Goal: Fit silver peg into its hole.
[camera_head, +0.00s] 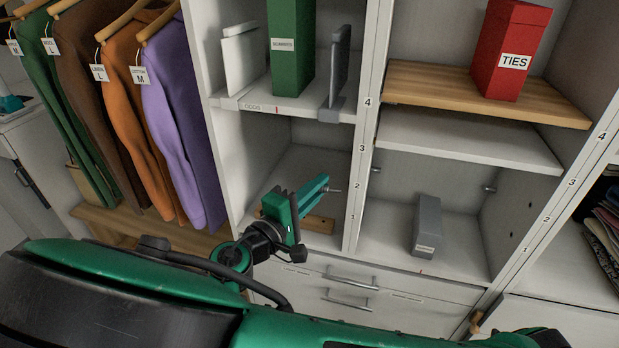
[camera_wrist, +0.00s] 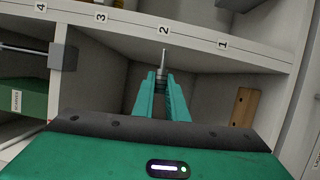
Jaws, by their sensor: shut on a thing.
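My gripper (camera_head: 318,186) is shut on a thin silver peg (camera_head: 333,190), in the lower middle cubby near the divider (camera_head: 356,150). In the wrist view the teal fingers (camera_wrist: 162,88) hold the peg (camera_wrist: 163,60) by its base, and its bare tip points away from me. The tip shows against the divider's inner side, just below the label 2 on its front edge. I cannot tell whether it touches the panel. No hole shows clearly at the tip. A wooden strip (camera_head: 320,224) lies below the gripper; it also shows in the wrist view (camera_wrist: 244,106).
The right cubby holds a grey box (camera_head: 427,225), and silver pegs (camera_head: 376,170) (camera_head: 488,188) on its side walls. A white shelf (camera_head: 468,140) and a wooden shelf (camera_head: 485,92) with a red TIES box (camera_head: 511,48) are above.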

